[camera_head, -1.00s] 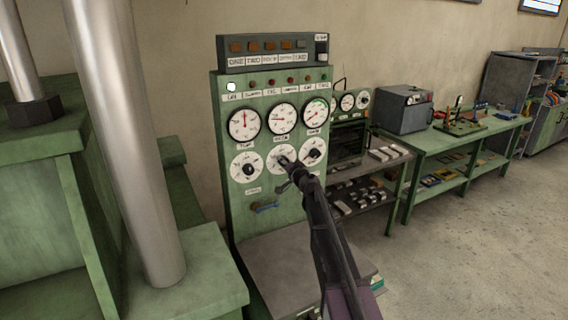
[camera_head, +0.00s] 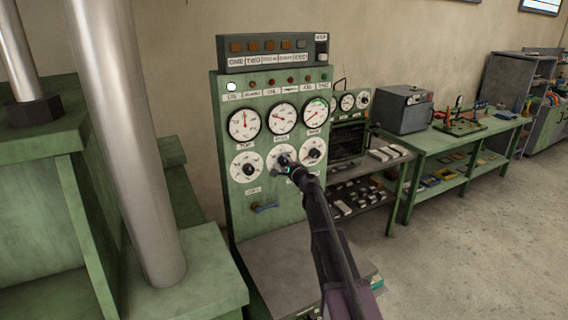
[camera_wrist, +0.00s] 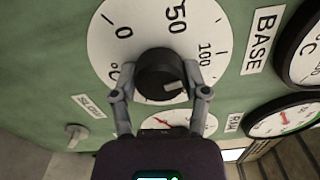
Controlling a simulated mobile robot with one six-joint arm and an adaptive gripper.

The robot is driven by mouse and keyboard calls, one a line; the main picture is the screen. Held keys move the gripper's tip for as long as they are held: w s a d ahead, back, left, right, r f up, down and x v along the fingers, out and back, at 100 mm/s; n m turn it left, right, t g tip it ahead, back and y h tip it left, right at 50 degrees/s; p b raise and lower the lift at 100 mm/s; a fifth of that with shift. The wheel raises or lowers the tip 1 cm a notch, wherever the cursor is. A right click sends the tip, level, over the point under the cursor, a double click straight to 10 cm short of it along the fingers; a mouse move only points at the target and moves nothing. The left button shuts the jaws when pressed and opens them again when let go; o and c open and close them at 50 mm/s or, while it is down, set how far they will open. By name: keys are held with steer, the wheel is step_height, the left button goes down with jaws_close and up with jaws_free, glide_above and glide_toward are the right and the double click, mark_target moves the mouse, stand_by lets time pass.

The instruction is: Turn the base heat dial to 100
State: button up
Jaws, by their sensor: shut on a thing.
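The base heat dial (camera_wrist: 112,52) is a white round face with a black knob (camera_wrist: 158,72) at its centre. The numbers 0, 50 and 100 show around it, and a BASE label (camera_wrist: 262,40) is beside it. My gripper (camera_wrist: 160,76) is shut on the knob, one finger on each side. A pale mark shows on the knob, but I cannot tell its exact reading. In the head view the dial (camera_head: 271,156) is the middle of the lower row on the green panel, partly hidden by my gripper (camera_head: 284,163).
Other dials sit close on both sides, the left one (camera_head: 240,163) and the right one (camera_head: 308,158). Gauges (camera_head: 282,117) line the row above. A grey ledge (camera_head: 275,262) juts out below.

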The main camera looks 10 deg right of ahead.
steer(key=shift+w+m, duration=0.1)
steer(key=shift+m, duration=1)
steer(key=o, duration=1.1)
steer(key=shift+o, duration=0.2)
steer(key=v, duration=1.2)
